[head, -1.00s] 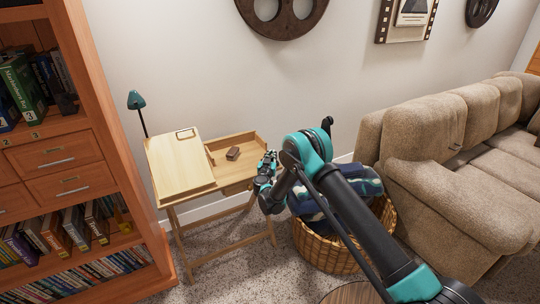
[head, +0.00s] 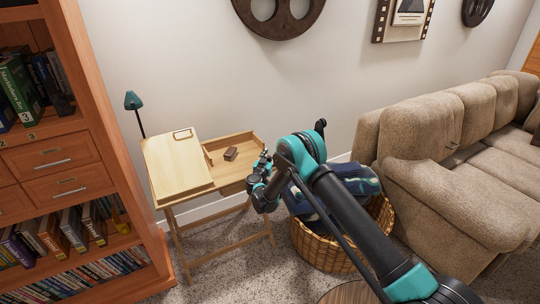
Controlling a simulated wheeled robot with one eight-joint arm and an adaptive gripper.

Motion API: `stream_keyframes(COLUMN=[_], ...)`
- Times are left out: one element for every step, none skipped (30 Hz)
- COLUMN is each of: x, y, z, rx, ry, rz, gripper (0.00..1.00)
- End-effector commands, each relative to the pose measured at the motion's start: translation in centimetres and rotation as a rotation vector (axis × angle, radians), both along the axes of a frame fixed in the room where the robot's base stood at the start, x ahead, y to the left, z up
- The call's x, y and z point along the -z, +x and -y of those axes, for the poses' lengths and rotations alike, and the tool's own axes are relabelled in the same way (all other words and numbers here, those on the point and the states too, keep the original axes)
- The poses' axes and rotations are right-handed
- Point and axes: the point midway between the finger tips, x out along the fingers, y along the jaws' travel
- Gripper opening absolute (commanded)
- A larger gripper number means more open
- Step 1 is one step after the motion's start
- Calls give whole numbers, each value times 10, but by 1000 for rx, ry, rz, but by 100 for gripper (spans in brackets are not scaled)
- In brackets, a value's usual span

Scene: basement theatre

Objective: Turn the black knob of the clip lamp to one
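The clip lamp (head: 133,101) has a teal shade on a thin dark stem. It stands at the back left corner of a light wooden folding desk (head: 238,172). Its black knob cannot be made out at this size. My gripper (head: 262,162) is by the right edge of the desk, well to the right of the lamp and apart from it. The fingers are small and partly hidden by my wrist, so I cannot tell whether they are open or shut.
The desk carries a tilted board with a clip (head: 178,165) and a small brown block (head: 230,154). A bookcase (head: 100,150) stands close on the left. A wicker basket (head: 325,252) with blankets and a beige sofa (head: 450,170) are on the right.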

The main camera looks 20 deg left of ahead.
Motion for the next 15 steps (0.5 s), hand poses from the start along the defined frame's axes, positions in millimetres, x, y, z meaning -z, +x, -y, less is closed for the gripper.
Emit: stream_keyframes(x=[0,0,0,0,0,0,0,0,0,0,0,0,0,0,0], y=[0,0,0,0,0,0,0,-1,-3,-5,-7,-12,-16,-21,-29], z=[0,0,0,0,0,0,0,0,0,0,0,0,0,0,1], rx=[0,0,0,0,0,-1,-1,-1,-1,-1,-2,-3,-3,-4,-4], ry=[0,0,0,0,0,0,0,0,0,0,0,0,0,0,0], rz=[0,0,0,0,0,0,0,0,0,0,0,0,0,0,0], gripper=[38,38,38,38,38,38,38,38,38,38,38,38,38,38,38])
